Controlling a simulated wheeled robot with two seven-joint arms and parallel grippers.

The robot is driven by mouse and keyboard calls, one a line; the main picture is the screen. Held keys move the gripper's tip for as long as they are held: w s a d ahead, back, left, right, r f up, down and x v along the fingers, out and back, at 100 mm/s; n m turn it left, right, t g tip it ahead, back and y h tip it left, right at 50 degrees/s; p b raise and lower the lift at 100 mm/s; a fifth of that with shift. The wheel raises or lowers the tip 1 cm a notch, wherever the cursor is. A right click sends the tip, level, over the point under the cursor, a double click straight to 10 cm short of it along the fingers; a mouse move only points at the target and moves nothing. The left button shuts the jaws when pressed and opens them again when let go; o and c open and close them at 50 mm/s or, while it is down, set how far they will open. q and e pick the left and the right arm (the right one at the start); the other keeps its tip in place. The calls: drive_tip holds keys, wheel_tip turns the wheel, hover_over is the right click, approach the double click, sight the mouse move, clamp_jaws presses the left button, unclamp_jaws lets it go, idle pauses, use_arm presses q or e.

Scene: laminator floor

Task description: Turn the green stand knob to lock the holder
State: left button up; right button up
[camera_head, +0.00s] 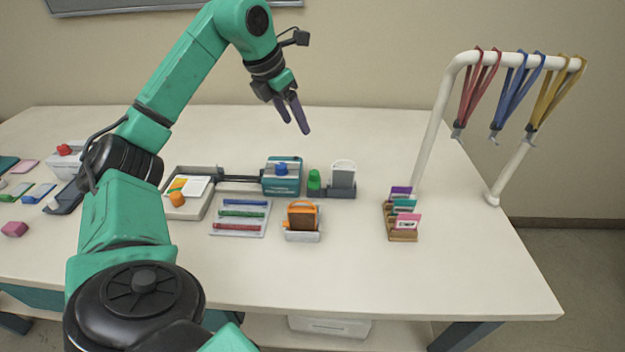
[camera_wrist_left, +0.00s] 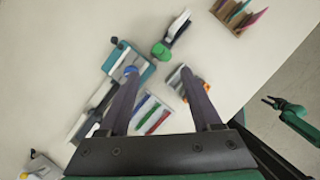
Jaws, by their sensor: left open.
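The green stand knob (camera_head: 314,180) stands on a dark grey stand base (camera_head: 331,194), beside a white-framed upright holder (camera_head: 343,174). In the left wrist view the knob (camera_wrist_left: 160,50) lies just beyond my fingertips, near the middle, with the holder (camera_wrist_left: 179,25) above and right of it. My left gripper (camera_head: 296,125) is open and empty, high above the table and pointing down, apart from the knob. Its two dark fingers (camera_wrist_left: 159,76) are spread wide in the wrist view. My right gripper (camera_wrist_left: 274,103) seems to show small at the right of that view; its jaw state is unclear.
A teal laminator (camera_head: 282,177) with a blue knob is left of the stand. An orange-framed holder (camera_head: 303,215) and a pen tray (camera_head: 240,216) stand in front. A card rack (camera_head: 402,222) and a white lanyard rail (camera_head: 437,110) are to the right. The table's front right is clear.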

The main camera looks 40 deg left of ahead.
sight(314, 172)
use_arm(q)
drive_tip(key=b+x, duration=0.1)
drive_tip(key=x, duration=1.1)
drive_tip(key=s+b+x, duration=0.1)
drive_tip(key=x, duration=0.5)
drive_tip(key=shift+a+f+b, duration=0.3)
drive_tip(key=shift+f+b, duration=0.05)
drive_tip(key=shift+f, duration=0.3)
clamp_jaws()
use_arm(e)
drive_tip(key=f, duration=0.4)
drive_tip(key=shift+w+a+f, duration=0.15)
drive_tip(key=shift+w+a, duration=0.1)
drive_tip(key=shift+w, duration=0.1)
